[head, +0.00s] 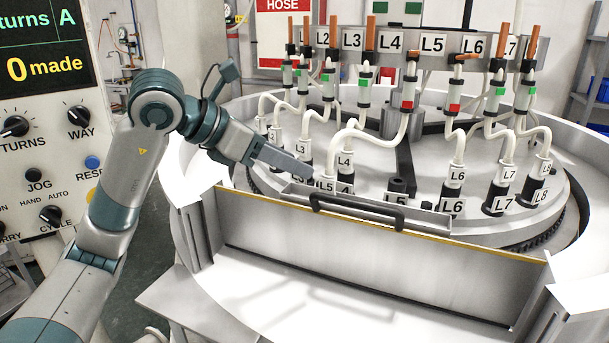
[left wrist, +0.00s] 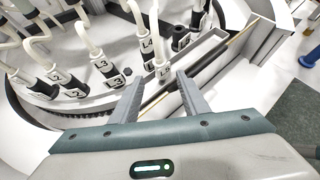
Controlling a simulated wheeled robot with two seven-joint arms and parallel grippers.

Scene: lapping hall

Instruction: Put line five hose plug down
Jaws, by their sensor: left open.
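The line five hose plug (head: 326,184), white with an L5 tag, is upright at the end of its white hose, in front of the L4 plug (head: 345,162). It also shows in the left wrist view (left wrist: 162,70), between and just beyond my fingertips. I cannot tell what its lower end rests on. My left gripper (head: 309,176) is open, its two fingers (left wrist: 159,82) apart beside the plug. The black L5 socket (head: 397,187) on the plate has no plug in it; its tag is partly hidden by the front panel. My right gripper is not in view.
Other tagged plugs, such as L6 (head: 457,175) and L7 (head: 506,175), sit in black sockets around the plate. A front panel (head: 370,255) with a black handle (head: 357,210) stands before them. Hoses rise to a valve rack (head: 392,42). A control panel (head: 45,150) is at left.

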